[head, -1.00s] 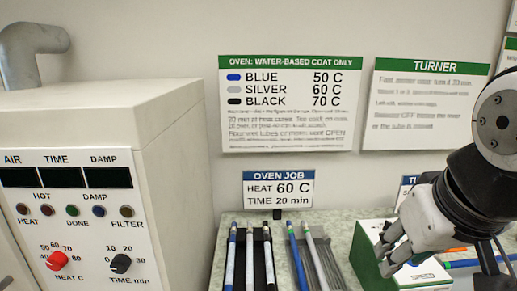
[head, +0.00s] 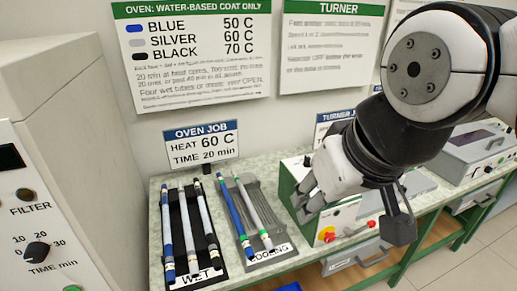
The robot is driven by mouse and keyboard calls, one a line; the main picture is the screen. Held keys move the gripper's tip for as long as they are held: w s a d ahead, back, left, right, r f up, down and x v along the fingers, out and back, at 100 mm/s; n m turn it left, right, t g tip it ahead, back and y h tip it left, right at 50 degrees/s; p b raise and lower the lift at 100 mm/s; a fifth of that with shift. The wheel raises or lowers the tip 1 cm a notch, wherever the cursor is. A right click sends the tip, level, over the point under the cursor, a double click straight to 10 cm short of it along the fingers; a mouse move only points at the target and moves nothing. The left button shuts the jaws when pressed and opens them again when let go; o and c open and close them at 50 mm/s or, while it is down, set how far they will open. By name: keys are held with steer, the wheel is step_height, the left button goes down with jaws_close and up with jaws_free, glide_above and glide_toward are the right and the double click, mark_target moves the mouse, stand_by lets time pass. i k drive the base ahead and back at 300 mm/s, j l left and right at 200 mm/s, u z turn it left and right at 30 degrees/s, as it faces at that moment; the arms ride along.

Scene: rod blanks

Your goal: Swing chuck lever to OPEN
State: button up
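The turner (head: 290,178), a green and white machine, stands on the bench right of the rod racks, largely behind my arm. A red control on a yellow patch (head: 326,235) and another red part (head: 372,226) show on its front. I cannot tell which part is the chuck lever, or whether it is hidden behind my arm. My gripper (head: 303,202) is over the left part of the turner, fingers pointing down and left. Whether it touches the machine, or is open or shut, I cannot tell.
A wet rack (head: 222,274) and a cooling rack (head: 247,222) hold rods left of the turner. The oven (head: 75,120) stands at far left. Another grey device (head: 480,145) sits at right. A turner sign (head: 330,50) hangs on the wall. Open floor shows at lower right.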

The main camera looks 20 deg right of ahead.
mark_target(372, 224)
steer(key=z, duration=0.95)
steer(key=i+l, duration=0.1)
steer(key=i, duration=0.15)
